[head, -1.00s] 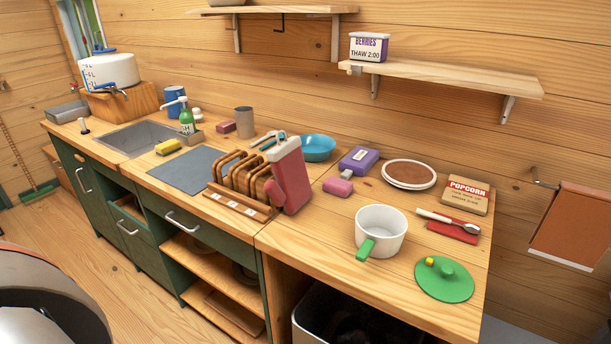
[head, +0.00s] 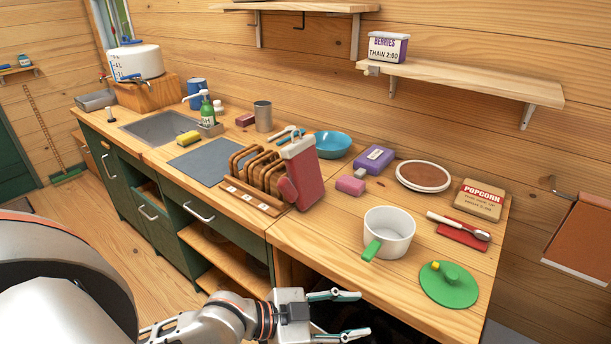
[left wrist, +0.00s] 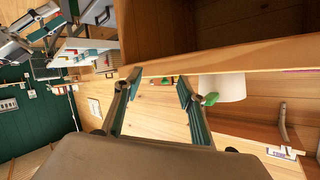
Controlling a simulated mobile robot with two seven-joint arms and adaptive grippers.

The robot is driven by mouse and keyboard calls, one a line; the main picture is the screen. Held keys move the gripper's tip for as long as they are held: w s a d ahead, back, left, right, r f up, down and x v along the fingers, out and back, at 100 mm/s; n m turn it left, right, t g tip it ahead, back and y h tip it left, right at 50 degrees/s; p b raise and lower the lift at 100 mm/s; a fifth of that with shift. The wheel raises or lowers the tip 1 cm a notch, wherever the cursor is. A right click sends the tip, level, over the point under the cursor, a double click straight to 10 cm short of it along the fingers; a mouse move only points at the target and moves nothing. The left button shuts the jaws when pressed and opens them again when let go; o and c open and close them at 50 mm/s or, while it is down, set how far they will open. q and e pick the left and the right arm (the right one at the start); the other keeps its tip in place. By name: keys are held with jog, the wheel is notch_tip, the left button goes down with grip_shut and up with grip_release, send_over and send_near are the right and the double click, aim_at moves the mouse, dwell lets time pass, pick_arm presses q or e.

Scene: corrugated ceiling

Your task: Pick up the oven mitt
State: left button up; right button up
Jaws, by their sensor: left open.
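The oven mitt (head: 304,175) is red with a pale cuff. It stands upright, leaning against the wooden rack (head: 240,196) on the counter, cuff up. My left gripper (head: 346,314) is low at the counter's front edge, to the right of and nearer than the mitt. Its two fingers are spread and nothing is between them. The fingers also show in the left wrist view (left wrist: 155,95), with the counter edge beyond them; I cannot make out the mitt there. My right gripper is not in view.
A white pot (head: 391,232) with a green handle stands right of the mitt, and a green lid (head: 449,286) lies near the front right. A pink block (head: 350,185), a purple box (head: 374,159) and a blue bowl (head: 333,145) are behind. Bare counter (head: 315,235) lies before the mitt.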

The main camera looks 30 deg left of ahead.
pick_arm(q)
notch_tip(320, 180, up, 5)
jog(key=w+h, duration=0.2)
jog(key=n+t+y, duration=0.8)
jog(key=n+y, duration=0.2)
jog(key=n, duration=0.4)
send_near(289, 173)
jog(key=w, duration=0.4)
jog(key=shift+w+d+r, duration=0.2)
jog(key=shift+w+d, duration=0.1)
jog(key=shift+w, duration=0.05)
jog(key=shift+n, duration=0.3)
jog(key=w, duration=0.5)
jog(key=shift+w+d, duration=0.2)
jog(key=shift+w, duration=0.15)
jog(key=shift+w+d, duration=0.1)
jog(key=shift+w, duration=1.4)
jog(key=shift+w+d, duration=0.15)
jog(key=shift+w, duration=1.35)
grip_shut()
